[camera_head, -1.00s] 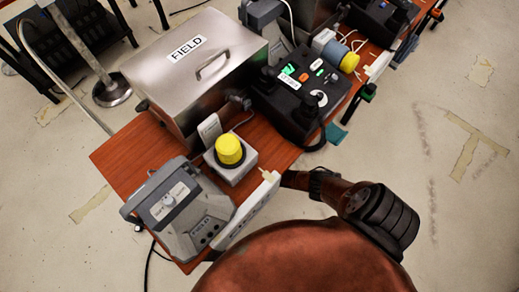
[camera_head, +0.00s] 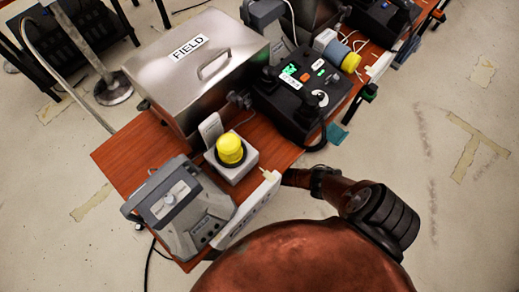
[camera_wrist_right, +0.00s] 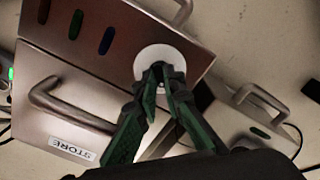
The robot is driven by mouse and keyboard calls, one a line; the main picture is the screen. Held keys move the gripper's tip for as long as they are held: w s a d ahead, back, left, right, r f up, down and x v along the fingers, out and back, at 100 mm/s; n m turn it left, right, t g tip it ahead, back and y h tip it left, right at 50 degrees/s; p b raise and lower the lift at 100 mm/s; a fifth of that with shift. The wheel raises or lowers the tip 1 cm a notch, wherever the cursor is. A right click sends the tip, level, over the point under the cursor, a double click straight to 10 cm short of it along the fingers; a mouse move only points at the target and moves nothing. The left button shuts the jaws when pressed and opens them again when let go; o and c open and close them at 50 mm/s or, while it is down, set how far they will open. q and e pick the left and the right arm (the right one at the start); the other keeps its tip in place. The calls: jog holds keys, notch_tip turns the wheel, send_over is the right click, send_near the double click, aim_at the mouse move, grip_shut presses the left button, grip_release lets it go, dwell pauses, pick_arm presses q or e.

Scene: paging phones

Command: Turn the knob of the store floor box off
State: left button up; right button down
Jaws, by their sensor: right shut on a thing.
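The store floor box (camera_wrist_right: 85,120) is a brushed metal case with a STORE label (camera_wrist_right: 72,149) and a bar handle, filling the left of the right wrist view. A sloped panel at its top has a round white plate (camera_wrist_right: 166,63). My right gripper (camera_wrist_right: 161,74), with black and green fingers, is shut at this plate on the knob. The fingers hide most of the knob, so its setting cannot be read. Neither the store box nor a gripper can be made out in the head view. My left gripper is not in view.
Another handled metal box (camera_wrist_right: 245,115) lies right in the wrist view.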

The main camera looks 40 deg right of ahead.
jog(key=shift+s+f, duration=0.1)
jog(key=shift+s, duration=0.05)
jog(key=c, duration=2)
grip_release()
jog(key=shift+c, duration=0.2)
jog(key=shift+r, duration=0.2)
jog(key=shift+r, duration=3.6)
